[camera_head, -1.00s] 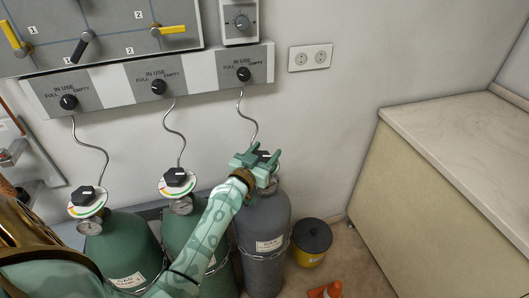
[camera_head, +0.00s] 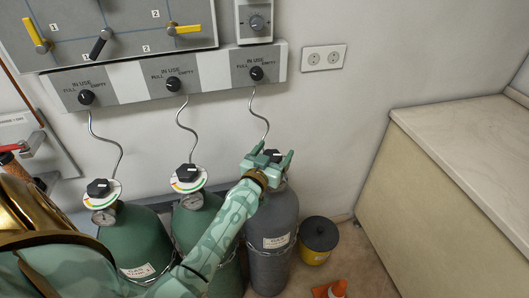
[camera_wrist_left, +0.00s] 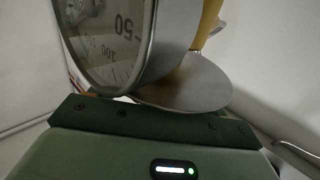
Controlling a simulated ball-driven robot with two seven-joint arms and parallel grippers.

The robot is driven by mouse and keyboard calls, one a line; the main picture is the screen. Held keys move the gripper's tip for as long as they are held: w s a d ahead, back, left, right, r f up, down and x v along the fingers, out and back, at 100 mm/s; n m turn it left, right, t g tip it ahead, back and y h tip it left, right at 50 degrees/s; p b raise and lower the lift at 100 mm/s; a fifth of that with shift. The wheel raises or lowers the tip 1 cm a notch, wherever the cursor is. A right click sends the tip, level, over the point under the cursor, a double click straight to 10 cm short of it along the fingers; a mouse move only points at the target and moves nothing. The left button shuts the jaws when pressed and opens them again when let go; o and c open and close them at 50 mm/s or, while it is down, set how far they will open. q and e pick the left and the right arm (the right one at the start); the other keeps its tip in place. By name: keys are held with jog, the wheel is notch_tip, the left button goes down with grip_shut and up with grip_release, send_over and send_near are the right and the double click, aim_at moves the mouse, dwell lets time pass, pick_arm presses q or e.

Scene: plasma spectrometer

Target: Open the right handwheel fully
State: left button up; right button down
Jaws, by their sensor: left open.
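The right handwheel (camera_head: 273,155) is a black knob on top of the grey gas cylinder (camera_head: 270,225), and it is partly hidden by my gripper. My left gripper (camera_head: 274,154) is open at the cylinder's top, with its fingers on either side of the knob. I cannot tell whether they touch it. In the left wrist view, a round pressure gauge (camera_wrist_left: 105,40) and a flat metal disc (camera_wrist_left: 185,85) are close in front of the gripper body. My right gripper is not in view.
Two green cylinders with black handwheels (camera_head: 98,188) (camera_head: 187,173) stand to the left, partly behind my left arm. A thin hose (camera_head: 259,115) rises from the grey cylinder to the wall panel (camera_head: 215,85). A yellow-black bucket (camera_head: 318,240), an orange cone (camera_head: 332,290) and a counter (camera_head: 455,140) are at right.

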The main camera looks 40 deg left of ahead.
pick_arm(q)
jog(key=s+d+p, duration=0.1)
jog(key=s+d, duration=0.1)
jog(key=s, duration=1.3)
jog(key=shift+s+d+p, duration=0.3)
jog(key=shift+p, duration=0.05)
jog(key=s+d+f+m+g+h, duration=0.1)
jog(key=s+d+f+g, duration=0.2)
jog(key=f, duration=0.6)
jog(key=s+d+f+g+h, duration=0.1)
jog(key=s+f+g, duration=0.1)
jog(key=s+f, duration=0.5)
jog(key=s+d+f+m+g+h, duration=0.1)
jog(key=s+d+f+g+h, duration=0.15)
jog(key=f, duration=0.85)
jog(key=s+f+m+g, duration=0.1)
jog(key=s+f+g, duration=0.2)
jog(key=s+f, duration=0.2)
jog(key=s+f+m+g+y, duration=0.1)
jog(key=s+f+g, duration=0.2)
jog(key=s, duration=0.9)
jog(key=s+a+f+m+g, duration=0.1)
jog(key=s+f+g, duration=0.2)
jog(key=s+f, duration=0.4)
jog(key=shift+s+m, duration=0.4)
jog(key=shift+s, duration=0.5)
